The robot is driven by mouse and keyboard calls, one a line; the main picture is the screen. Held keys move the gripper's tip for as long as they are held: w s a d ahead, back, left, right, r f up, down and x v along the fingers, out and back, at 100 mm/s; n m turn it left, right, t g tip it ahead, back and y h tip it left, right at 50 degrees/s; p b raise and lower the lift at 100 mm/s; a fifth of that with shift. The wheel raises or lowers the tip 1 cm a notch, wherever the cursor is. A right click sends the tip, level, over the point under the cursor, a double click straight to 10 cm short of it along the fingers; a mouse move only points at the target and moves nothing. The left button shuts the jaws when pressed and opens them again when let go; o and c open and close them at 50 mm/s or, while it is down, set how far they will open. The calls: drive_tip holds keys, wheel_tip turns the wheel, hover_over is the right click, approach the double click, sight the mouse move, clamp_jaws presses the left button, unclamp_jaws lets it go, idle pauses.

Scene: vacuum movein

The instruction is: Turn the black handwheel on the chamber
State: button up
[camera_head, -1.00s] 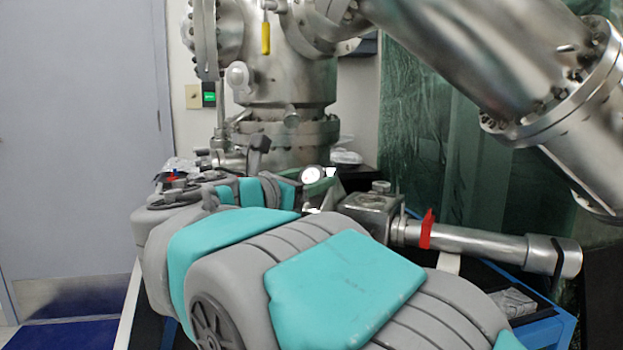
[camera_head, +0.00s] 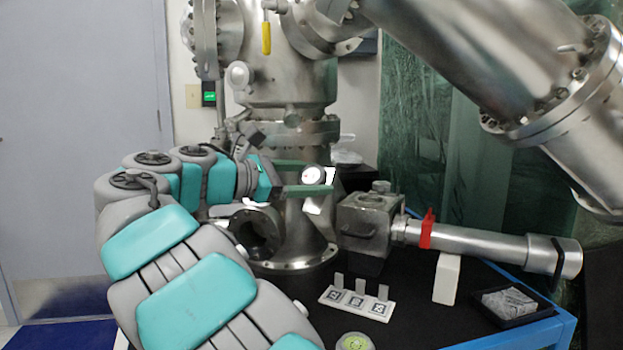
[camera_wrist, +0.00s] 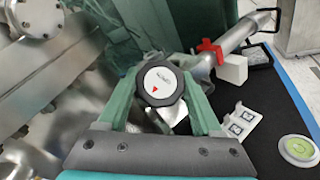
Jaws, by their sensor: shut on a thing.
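The black handwheel (camera_wrist: 160,87) is in the middle of the wrist view, with a black rim and a white face bearing a red triangle at its lower left. It also shows small in the head view (camera_head: 314,175), in front of the steel chamber (camera_head: 288,85). My gripper (camera_wrist: 160,90) has one green finger on each side of the wheel and is shut on its rim. In the head view my gripper (camera_head: 308,177) reaches in from the left. The fingers hide part of the rim.
A steel tube with a red clamp (camera_head: 427,230) extends right, above a white block (camera_head: 447,278). A white marker plate (camera_head: 356,302), a round green level (camera_head: 355,341) and a black tray (camera_head: 508,303) lie on the black tabletop. A large steel cylinder (camera_head: 500,60) hangs upper right.

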drive_tip(key=shift+a+f+m+g, duration=0.15)
drive_tip(key=shift+m+g, duration=0.45)
drive_tip(key=shift+m, duration=0.3)
drive_tip(key=shift+m+g, duration=0.3)
drive_tip(key=shift+m, duration=0.1)
drive_tip(key=shift+d+m+g, duration=0.2)
drive_tip(key=shift+m+g, duration=0.1)
drive_tip(key=shift+m, duration=0.1)
drive_tip(key=o, duration=1.4)
drive_tip(key=shift+c, duration=0.2)
